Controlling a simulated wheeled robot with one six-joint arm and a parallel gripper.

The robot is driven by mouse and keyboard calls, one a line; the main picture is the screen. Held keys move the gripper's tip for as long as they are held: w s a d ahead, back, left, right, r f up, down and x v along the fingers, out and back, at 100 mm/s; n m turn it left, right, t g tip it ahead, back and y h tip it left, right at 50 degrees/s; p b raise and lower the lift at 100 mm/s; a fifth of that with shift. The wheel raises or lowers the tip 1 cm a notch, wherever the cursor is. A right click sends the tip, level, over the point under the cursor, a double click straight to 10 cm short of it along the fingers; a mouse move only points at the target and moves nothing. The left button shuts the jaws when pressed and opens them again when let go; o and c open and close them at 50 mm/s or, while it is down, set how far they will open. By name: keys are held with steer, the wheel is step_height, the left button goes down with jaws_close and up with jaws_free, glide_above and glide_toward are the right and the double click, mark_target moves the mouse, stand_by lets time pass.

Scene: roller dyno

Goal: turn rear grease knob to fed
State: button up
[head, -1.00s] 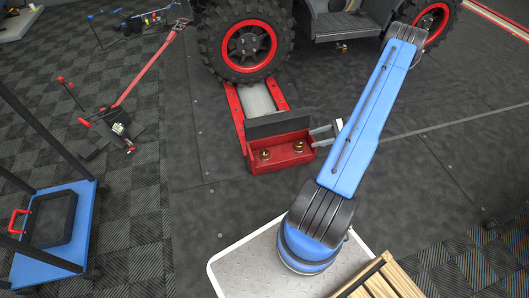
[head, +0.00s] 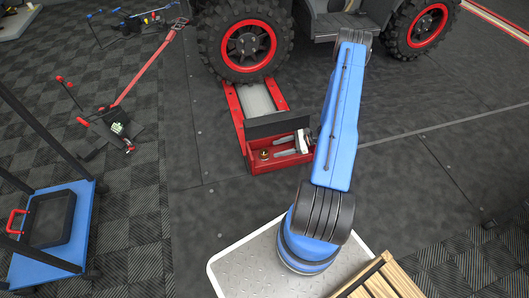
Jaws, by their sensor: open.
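A red box (head: 262,167) sits at the near end of the red roller frame, in front of the jeep-like vehicle's wheel. One brass grease knob (head: 265,155) shows on the left part of its top. The other knob, on the right part, is hidden behind or between my fingers. My gripper (head: 279,147) is open over the right half of the box, its two pale fingers pointing left. I cannot tell whether they touch the right knob. No knob markings are readable, and I cannot tell which knob is the rear one.
A dark upright plate (head: 278,125) stands along the back of the box. The big tyre (head: 243,42) stands just beyond, on the roller frame (head: 283,99). A blue cart (head: 75,225) and a red floor jack (head: 120,130) are at the left. The dark floor around the box is clear.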

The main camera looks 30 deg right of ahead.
mark_target(266, 151)
steer(key=x, duration=0.8)
steer(key=shift+w+a, duration=0.15)
steer(key=c, duration=1.1)
